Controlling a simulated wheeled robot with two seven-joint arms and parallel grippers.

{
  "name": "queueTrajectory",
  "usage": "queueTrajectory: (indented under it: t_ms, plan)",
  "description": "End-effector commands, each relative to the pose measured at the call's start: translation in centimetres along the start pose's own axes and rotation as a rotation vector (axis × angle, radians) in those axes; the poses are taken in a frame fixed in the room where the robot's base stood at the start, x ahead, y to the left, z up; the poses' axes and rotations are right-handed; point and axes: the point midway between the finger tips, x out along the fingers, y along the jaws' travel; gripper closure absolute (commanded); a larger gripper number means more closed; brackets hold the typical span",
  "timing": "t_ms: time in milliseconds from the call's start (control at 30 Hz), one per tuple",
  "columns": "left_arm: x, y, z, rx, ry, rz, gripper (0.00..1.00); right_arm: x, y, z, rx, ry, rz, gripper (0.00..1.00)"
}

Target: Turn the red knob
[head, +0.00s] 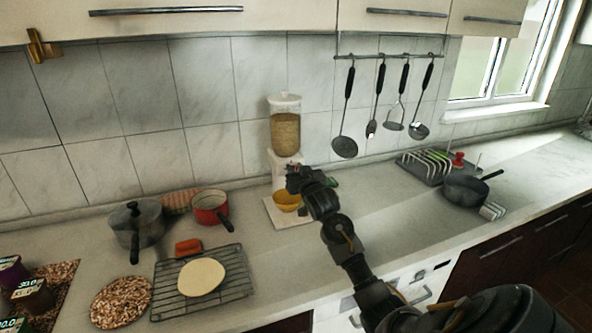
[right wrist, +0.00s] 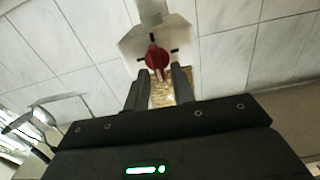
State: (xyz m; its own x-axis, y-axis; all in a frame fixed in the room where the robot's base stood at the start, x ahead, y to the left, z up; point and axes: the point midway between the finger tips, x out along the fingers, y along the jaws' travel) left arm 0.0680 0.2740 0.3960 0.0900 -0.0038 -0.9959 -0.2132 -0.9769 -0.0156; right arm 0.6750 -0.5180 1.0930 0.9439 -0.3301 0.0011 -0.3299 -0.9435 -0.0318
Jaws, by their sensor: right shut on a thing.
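The red knob (right wrist: 155,57) shows in the right wrist view on the pale face of the dispenser, with dark marks around it. The dispenser (head: 286,132) stands at the back of the counter in the head view, its clear container full of grain. A yellow bowl (head: 287,203) sits on its base under the spout area. My right gripper (head: 291,181) is at the dispenser's front, and in the head view it hides the knob. My left gripper is not in view.
A red pot (head: 209,207), a grey lidded pot (head: 137,222) and a wire rack (head: 232,284) with a pale round are at left. Utensils hang from a rail (head: 385,56) at the back. A dish rack (head: 425,165) and dark pan (head: 464,189) stand at right.

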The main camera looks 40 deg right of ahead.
Motion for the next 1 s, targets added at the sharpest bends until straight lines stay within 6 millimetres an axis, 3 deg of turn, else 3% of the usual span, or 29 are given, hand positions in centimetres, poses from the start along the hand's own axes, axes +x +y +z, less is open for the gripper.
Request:
queueTrajectory:
  t_ms: [467, 1000]
  plan:
    - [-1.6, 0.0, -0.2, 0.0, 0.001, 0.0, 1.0, 0.0, 0.1, 0.0, 0.139, -0.005, 0.0, 0.98]
    - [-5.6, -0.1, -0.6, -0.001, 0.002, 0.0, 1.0, 0.0, 0.8, 0.2, 0.637, -0.007, 0.0, 0.98]
